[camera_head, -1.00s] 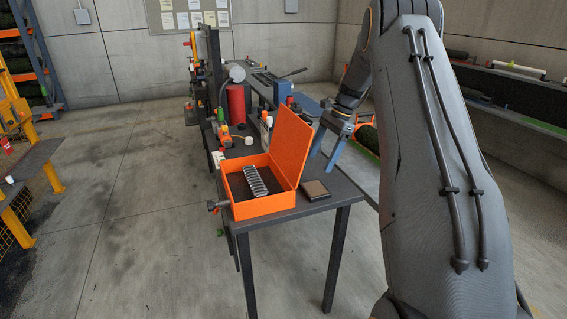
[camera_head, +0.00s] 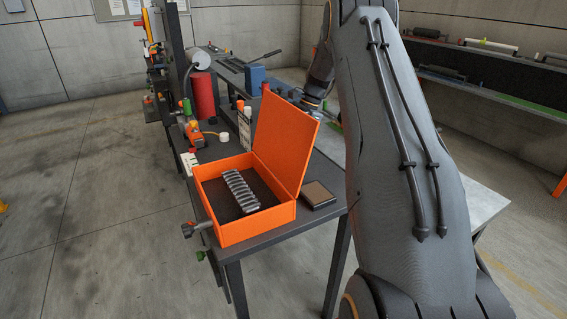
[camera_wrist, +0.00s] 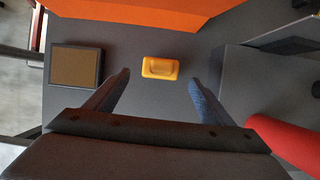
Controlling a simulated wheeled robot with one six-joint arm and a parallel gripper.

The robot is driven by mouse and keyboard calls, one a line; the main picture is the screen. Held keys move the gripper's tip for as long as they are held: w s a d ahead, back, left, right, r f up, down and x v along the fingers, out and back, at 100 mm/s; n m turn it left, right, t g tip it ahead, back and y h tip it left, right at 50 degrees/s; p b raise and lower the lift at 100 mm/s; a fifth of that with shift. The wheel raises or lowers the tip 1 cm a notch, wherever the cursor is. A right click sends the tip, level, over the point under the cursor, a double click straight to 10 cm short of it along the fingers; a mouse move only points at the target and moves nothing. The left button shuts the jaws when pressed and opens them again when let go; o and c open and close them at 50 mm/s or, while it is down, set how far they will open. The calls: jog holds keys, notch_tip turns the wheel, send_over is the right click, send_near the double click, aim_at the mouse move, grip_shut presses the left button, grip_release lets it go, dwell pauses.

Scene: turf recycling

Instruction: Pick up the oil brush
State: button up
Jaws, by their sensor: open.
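A small yellow-orange piece with a raised, handle-like middle (camera_wrist: 160,68) lies on the dark tabletop in the wrist view. It is the likeliest oil brush, but the picture does not make this certain. My gripper (camera_wrist: 159,80) is open, its two fingers spread to the left and right of the piece and nothing held between them. The piece shows just past the fingertips, apart from both. In the head view my arm and the open lid hide this piece, and my gripper is not clearly seen.
An orange box (camera_head: 245,232) with its lid open holds a row of metal parts (camera_head: 241,191). A brown-topped block (camera_head: 317,194) lies beside it, also in the wrist view (camera_wrist: 76,67). A red cylinder (camera_head: 203,97) stands at the back; a red rounded thing (camera_wrist: 285,145) shows at wrist right.

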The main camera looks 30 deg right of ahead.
jog(key=a+f+p, duration=0.1)
jog(key=a+f, duration=0.1)
jog(key=a+f+p, duration=0.2)
jog(key=f, duration=0.1)
jog(key=shift+f, duration=0.45)
jog(key=c, duration=1.2)
jog(key=shift+c, duration=0.2)
jog(key=shift+r, duration=0.1)
